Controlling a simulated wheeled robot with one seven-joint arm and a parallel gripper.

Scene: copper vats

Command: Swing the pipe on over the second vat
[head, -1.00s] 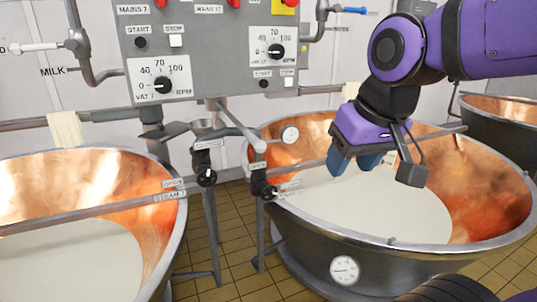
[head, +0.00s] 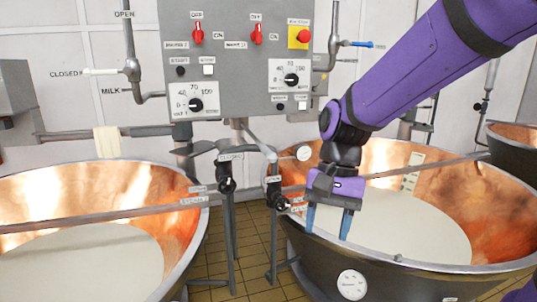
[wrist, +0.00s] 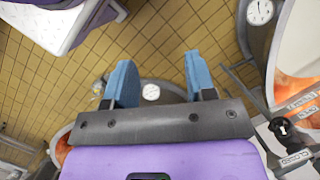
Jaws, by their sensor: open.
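A grey pipe (head: 257,141) runs from the post under the control panel. It slants down to the right and ends in the gap between the two big copper vats, near the left rim of the right vat (head: 450,190). That vat holds white milk. The left vat (head: 150,190) also holds milk. My gripper (head: 329,222) is open and empty, fingers pointing down, in front of the right vat's left part and to the right of the pipe's end. In the wrist view, my blue fingers (wrist: 160,78) are spread apart with nothing between them. I cannot make out the pipe there.
Black-handled steam valves (head: 226,178) stand between the vats. Long grey bars (head: 100,215) cross the vats. The control panel (head: 240,60) hangs above. A third vat (head: 515,137) is at far right. Tiled floor (head: 255,235) shows between the vats.

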